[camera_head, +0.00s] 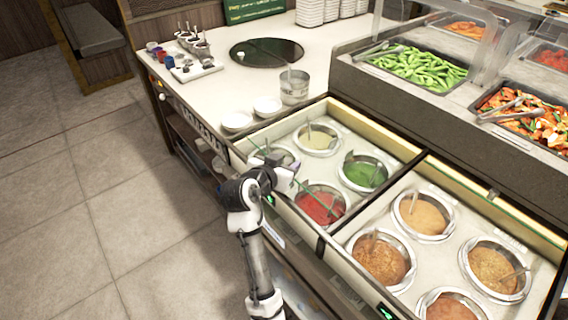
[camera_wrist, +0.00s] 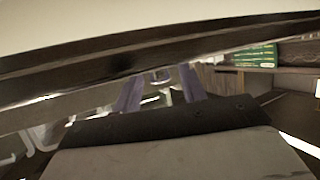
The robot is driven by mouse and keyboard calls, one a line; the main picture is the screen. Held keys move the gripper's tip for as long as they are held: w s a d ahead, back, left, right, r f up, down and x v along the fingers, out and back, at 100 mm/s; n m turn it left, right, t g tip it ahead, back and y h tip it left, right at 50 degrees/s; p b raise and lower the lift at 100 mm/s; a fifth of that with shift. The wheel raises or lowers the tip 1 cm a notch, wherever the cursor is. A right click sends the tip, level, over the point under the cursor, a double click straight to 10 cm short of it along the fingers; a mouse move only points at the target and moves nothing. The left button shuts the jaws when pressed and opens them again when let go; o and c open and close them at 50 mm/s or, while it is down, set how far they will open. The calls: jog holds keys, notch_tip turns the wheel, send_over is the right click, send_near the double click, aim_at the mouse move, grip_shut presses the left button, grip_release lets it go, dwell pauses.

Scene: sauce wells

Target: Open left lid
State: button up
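The left sauce section holds several round metal wells, with red sauce (camera_head: 320,205), green sauce (camera_head: 364,174) and pale sauce (camera_head: 318,138). A thin greenish line (camera_head: 322,200) runs over these wells and past my gripper; it looks like the edge of the clear left lid. The pane itself is hard to see, and I cannot tell how far it is raised. My gripper (camera_head: 287,178) is at the front edge of this section, by that line. In the wrist view the two fingers (camera_wrist: 160,92) stand apart, with a pale and dark edge (camera_wrist: 150,52) crossing close above them.
The right sauce section (camera_head: 345,236) has several wells with ladles. Two white bowls (camera_head: 237,121) and a metal canister (camera_head: 294,87) stand on the counter behind the left section. Food trays (camera_head: 425,68) under clear guards are at the back right. The floor (camera_head: 100,200) at left is clear.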

jog(key=b+v, duration=0.2)
jog(key=v, duration=1.2)
jog(key=shift+b, duration=0.3)
jog(key=shift+w, duration=0.1)
